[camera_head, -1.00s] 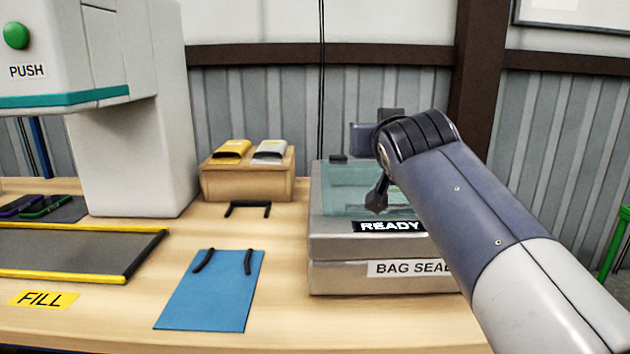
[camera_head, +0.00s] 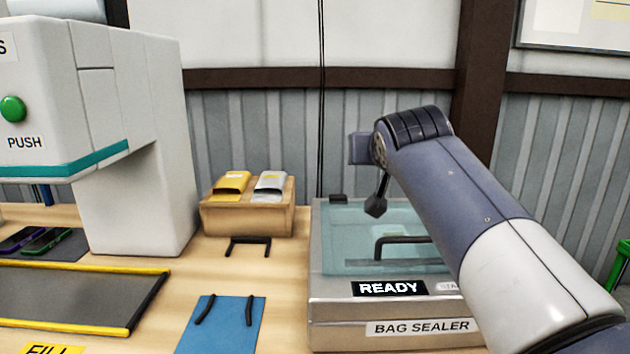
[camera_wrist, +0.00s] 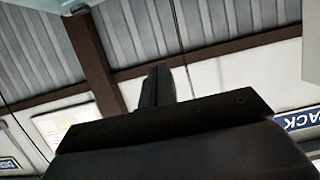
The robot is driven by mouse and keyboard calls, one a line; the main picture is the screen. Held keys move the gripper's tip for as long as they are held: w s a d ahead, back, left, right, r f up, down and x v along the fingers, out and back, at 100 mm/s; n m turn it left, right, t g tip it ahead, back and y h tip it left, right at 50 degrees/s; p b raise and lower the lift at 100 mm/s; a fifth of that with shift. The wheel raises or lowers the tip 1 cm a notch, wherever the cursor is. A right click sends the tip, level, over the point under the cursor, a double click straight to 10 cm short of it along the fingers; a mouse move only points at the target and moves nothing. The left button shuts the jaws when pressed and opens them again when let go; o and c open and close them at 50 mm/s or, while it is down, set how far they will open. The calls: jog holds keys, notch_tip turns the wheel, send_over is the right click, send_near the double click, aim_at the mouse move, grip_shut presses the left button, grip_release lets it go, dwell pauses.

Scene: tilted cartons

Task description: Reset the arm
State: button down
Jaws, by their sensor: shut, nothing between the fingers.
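My arm (camera_head: 455,185) reaches in from the lower right in the head view, bent over the bag sealer (camera_head: 420,328). Its dark far end hangs above the sealer's teal lid, and the fingers cannot be made out there. In the wrist view my gripper (camera_wrist: 157,87) shows as a dark body with its fingers together and nothing between them. The wrist view looks toward the wall and a dark beam, with no bench in sight.
The sealer's front reads READY.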

jog(key=shift+w+r+g+p, duration=0.6)
jog(key=shift+w+r+p, duration=0.6)
jog(key=shift+p, duration=1)
jog(key=shift+s, duration=0.1)
